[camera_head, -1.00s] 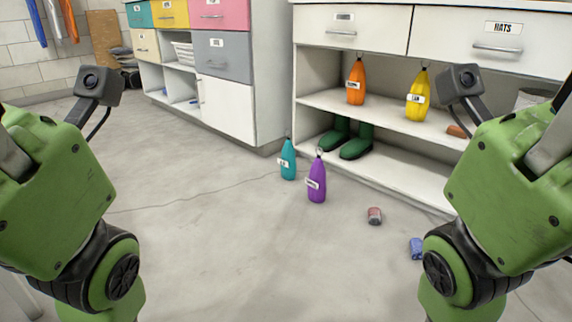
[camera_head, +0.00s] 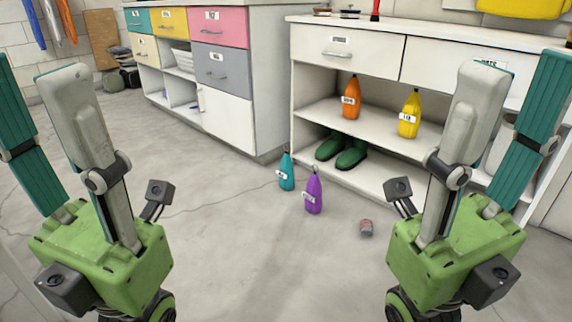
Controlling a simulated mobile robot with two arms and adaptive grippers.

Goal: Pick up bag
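Several bottle-shaped things with labels and top rings are in the head view; I cannot tell which, if any, is the bag. A teal one (camera_head: 287,173) and a purple one (camera_head: 313,193) stand on the floor by the shelf unit. An orange one (camera_head: 351,100) and a yellow one (camera_head: 409,118) stand on its shelf. My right gripper (camera_head: 519,64) points up, its fingers apart and empty, in front of the unit's right part. My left gripper (camera_head: 32,68) also points up, open and empty, over the floor at left.
Green boots (camera_head: 352,153) stand in the lower shelf of the white unit (camera_head: 384,64). A small can (camera_head: 366,228) lies on the floor. A drawer cabinet (camera_head: 228,107) stands behind at left. Dark piled items (camera_head: 129,78) lie against the back wall. The middle floor is clear.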

